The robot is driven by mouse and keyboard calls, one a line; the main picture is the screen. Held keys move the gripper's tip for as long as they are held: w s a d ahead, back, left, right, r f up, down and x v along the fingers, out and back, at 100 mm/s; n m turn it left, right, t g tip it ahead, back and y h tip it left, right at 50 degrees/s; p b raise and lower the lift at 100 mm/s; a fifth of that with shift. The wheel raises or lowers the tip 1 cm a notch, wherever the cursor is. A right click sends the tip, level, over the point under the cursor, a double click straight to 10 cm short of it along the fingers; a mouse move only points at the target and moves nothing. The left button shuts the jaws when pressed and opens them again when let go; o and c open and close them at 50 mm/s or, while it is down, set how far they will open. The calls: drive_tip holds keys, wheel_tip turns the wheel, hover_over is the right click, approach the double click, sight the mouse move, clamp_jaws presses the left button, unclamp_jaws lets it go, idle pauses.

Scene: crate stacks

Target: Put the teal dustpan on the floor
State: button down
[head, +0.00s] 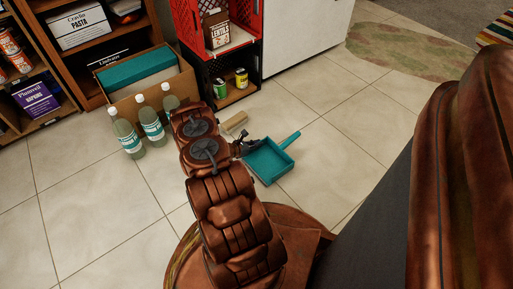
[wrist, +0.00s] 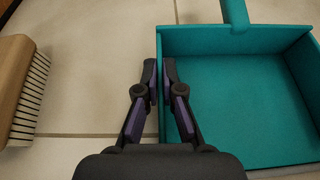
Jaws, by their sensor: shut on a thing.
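The teal dustpan (head: 270,163) is at or just above the tiled floor, right of my arm, with its handle pointing to the upper right. In the wrist view the dustpan (wrist: 240,95) fills the right side, open side up and about level. My gripper (wrist: 160,68) is shut on the dustpan's left side wall, one finger outside and one inside the pan. In the head view my gripper (head: 247,146) is at the pan's upper left edge. Whether the pan's underside touches the floor cannot be told.
A wooden brush (wrist: 20,85) lies left of my gripper. Clear bottles (head: 152,124) stand left of my arm before a cardboard box (head: 125,110). Red and black crates (head: 187,30) hold cans and a lentils bag. Bare floor (head: 345,150) lies to the right.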

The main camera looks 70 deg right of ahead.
drive_tip(key=shift+f, duration=0.4)
drive_tip(key=c, duration=1.3)
unclamp_jaws()
drive_tip(key=shift+r, duration=0.1)
